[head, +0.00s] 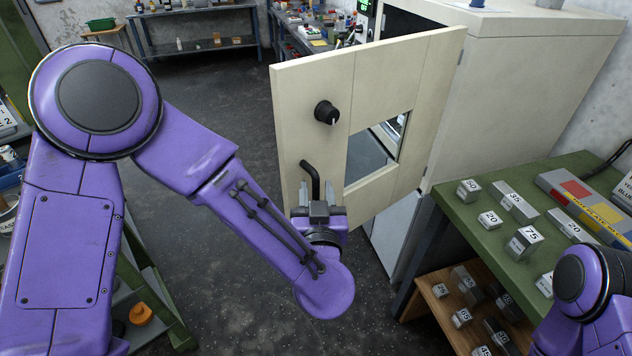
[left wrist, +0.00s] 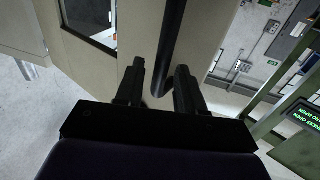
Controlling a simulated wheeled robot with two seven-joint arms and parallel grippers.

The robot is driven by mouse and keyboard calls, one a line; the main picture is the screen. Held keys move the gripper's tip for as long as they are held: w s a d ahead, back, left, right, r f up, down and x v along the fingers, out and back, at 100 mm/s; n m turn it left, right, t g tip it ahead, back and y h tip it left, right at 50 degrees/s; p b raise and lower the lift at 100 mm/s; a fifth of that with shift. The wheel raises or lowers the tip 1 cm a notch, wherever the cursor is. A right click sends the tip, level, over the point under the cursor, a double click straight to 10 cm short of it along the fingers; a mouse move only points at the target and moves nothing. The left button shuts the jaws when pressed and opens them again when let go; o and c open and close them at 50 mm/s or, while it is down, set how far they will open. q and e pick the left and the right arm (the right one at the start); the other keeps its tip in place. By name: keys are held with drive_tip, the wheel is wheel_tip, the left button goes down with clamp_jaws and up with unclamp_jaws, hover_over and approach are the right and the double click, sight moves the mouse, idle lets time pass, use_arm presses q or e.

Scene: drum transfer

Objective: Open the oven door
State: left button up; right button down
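The cream oven door (head: 380,110) stands swung wide open from the oven (head: 530,90), with a small window and a black knob (head: 327,112). Its black bent bar handle (head: 312,178) is low on the door near the free edge. It also shows in the left wrist view (left wrist: 172,45). My left gripper (head: 317,190) is at the handle's lower end. In the left wrist view its fingers (left wrist: 160,78) stand apart on either side of the bar, with a gap visible. My right gripper is out of view; only part of that arm shows.
A green table (head: 470,220) with several numbered metal blocks stands at the right, with a wooden shelf (head: 430,300) of more blocks below. Benches (head: 200,45) with clutter stand at the back. Dark floor (head: 225,90) is clear left of the door.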

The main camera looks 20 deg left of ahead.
use_arm(q)
drive_tip(key=shift+x, duration=0.9)
clamp_jaws()
drive_tip(key=w+a+p, duration=0.2)
drive_tip(key=w+a, duration=0.5)
drive_tip(key=a, duration=0.2)
unclamp_jaws()
drive_tip(key=shift+s, duration=0.1)
